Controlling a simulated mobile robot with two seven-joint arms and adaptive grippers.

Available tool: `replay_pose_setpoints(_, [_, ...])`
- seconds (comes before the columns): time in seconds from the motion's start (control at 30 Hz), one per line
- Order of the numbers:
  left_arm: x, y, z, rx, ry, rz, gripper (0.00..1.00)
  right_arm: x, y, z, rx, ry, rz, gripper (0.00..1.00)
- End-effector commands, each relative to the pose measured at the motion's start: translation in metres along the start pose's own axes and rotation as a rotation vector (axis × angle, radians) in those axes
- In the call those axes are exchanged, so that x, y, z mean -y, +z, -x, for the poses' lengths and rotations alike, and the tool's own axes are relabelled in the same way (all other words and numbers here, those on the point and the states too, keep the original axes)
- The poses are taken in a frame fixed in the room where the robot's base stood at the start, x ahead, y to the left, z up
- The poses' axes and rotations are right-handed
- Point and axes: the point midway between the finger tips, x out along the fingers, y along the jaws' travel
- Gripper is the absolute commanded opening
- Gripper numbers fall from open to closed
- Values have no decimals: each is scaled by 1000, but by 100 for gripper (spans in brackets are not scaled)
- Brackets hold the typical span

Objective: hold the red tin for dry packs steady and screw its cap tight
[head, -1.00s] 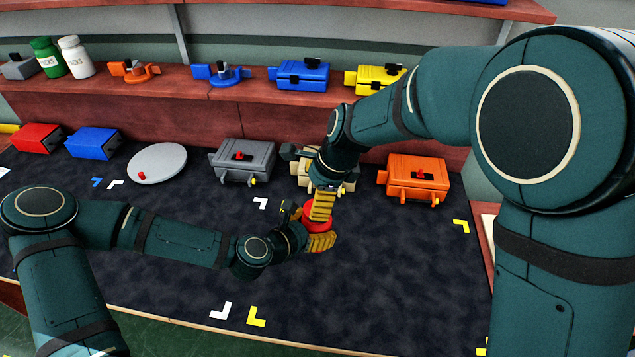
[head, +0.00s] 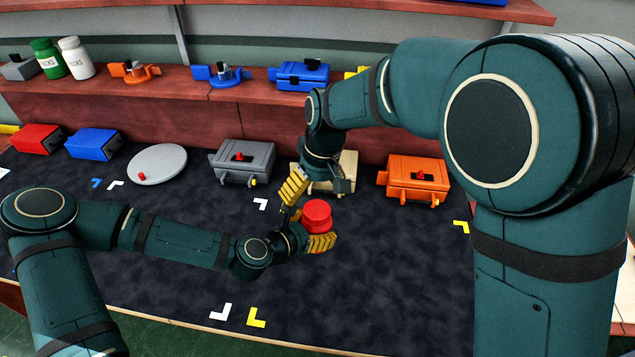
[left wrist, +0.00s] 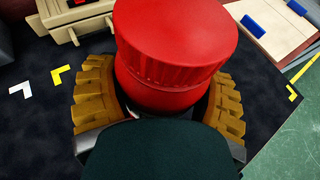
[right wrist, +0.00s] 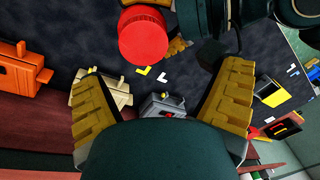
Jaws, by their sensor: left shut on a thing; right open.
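The red tin (head: 317,217) is upright in the middle of the table, with its red cap (left wrist: 175,35) sitting on top. My left gripper (head: 306,240) is shut around the tin's body, one yellow finger on each side, as the left wrist view shows. My right gripper (head: 294,198) is open and empty, just up and left of the cap and apart from it. In the right wrist view the cap (right wrist: 142,38) shows beyond the spread fingers. The thread between cap and body is hidden.
A cream box (head: 348,166) stands just behind my right gripper. A grey box (head: 243,161) and an orange box (head: 414,176) flank it. A pale round disc (head: 157,163) lies further left. The front of the dark mat (head: 360,300) is clear apart from corner marks.

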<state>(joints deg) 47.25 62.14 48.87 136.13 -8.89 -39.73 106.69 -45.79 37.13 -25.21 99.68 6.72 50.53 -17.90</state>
Motion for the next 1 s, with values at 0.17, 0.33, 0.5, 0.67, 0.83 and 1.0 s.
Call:
replay_pose_setpoints(0.17, [0, 0, 0, 0, 0, 0, 0, -2, 0, 3, 38, 21, 354, 92])
replay_pose_setpoints(0.33, [0, 0, 0, 0, 0, 0, 0, -5, -1, 7, 79, 33, 689, 92])
replay_pose_setpoints(0.5, [0, 0, 0, 0, 0, 0, 0, -8, -1, 10, 119, 36, 974, 92])
replay_pose_setpoints(0.67, [0, 0, 0, 0, 0, 0, 0, -10, -1, 12, 147, 32, 1144, 92])
replay_pose_setpoints(0.83, [0, 0, 0, 0, 0, 0, 0, -10, -1, 13, 158, 30, 1215, 92])
replay_pose_setpoints(1.0, [0, 0, 0, 0, 0, 0, 0, -10, -1, 13, 159, 30, 1221, 92])
